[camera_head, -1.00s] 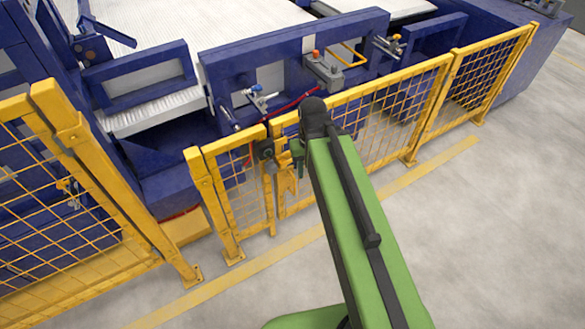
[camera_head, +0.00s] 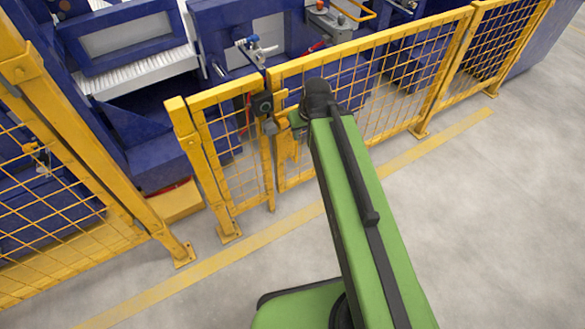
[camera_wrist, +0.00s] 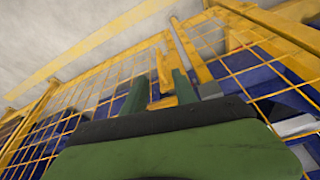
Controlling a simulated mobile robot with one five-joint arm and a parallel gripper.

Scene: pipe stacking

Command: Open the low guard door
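The low guard door (camera_head: 228,97) is a short yellow mesh panel in the fence, hinged or framed beside a yellow post (camera_head: 196,165). It looks in line with the fence, with no clear gap at its right edge. A dark grey latch-like part (camera_head: 263,104) sits at that edge, with a yellow plate (camera_head: 288,147) beside it. My gripper (camera_wrist: 160,88) is at this edge; its fingers are mostly hidden behind my arm in the head view. In the wrist view the two green fingers are apart, with yellow metal showing between them. Whether they touch it cannot be told.
A longer yellow mesh fence (camera_head: 375,85) runs right from the door. A taller yellow fence (camera_head: 60,190) stands at the left. Blue machinery (camera_head: 125,45) is behind. The grey floor (camera_head: 480,240) in front is clear, with a yellow painted line (camera_head: 265,236).

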